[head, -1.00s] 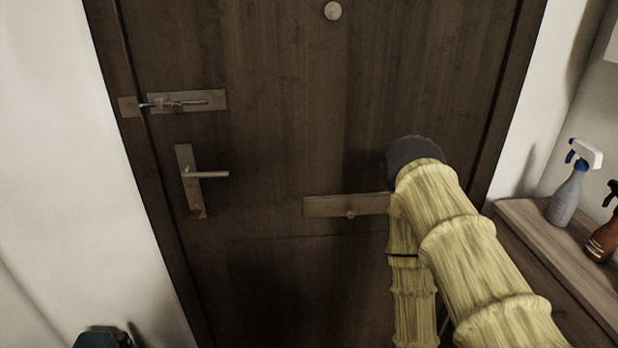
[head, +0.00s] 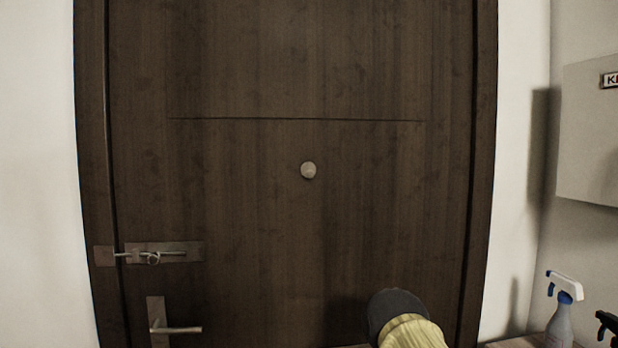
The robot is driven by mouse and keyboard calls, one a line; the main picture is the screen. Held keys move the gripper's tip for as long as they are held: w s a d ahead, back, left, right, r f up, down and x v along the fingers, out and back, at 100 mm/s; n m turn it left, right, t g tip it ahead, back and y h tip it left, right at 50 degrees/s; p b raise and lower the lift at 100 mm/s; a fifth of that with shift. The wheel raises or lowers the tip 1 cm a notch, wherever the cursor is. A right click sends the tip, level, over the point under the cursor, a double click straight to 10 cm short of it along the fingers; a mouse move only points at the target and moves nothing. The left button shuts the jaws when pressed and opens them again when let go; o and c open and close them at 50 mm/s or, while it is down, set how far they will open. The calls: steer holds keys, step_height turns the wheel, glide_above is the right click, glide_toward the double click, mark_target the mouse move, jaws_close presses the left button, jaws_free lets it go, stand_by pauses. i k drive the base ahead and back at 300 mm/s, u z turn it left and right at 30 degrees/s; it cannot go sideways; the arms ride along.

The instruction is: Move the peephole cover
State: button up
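The peephole cover (head: 308,170) is a small, round, pale metal disc on the dark brown wooden door (head: 250,215). It sits near the middle of the door, below a thin horizontal groove. Part of my arm, with a dark rounded joint and a yellow sleeve, shows at the bottom right, below and to the right of the cover. My gripper is not in view, so its state and what it may hold are hidden.
A slide bolt (head: 165,253) and a lever handle (head: 175,329) are on the door's left side. At right are a grey wall box (head: 590,130), a white and blue spray bottle (head: 562,310) and a partly seen dark-topped bottle (head: 608,325). The door's upper front is clear.

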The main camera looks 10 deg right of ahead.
mark_target(308, 169)
steer(key=z, duration=1.85)
steer(key=k, duration=0.65)
steer(key=u, duration=1.25)
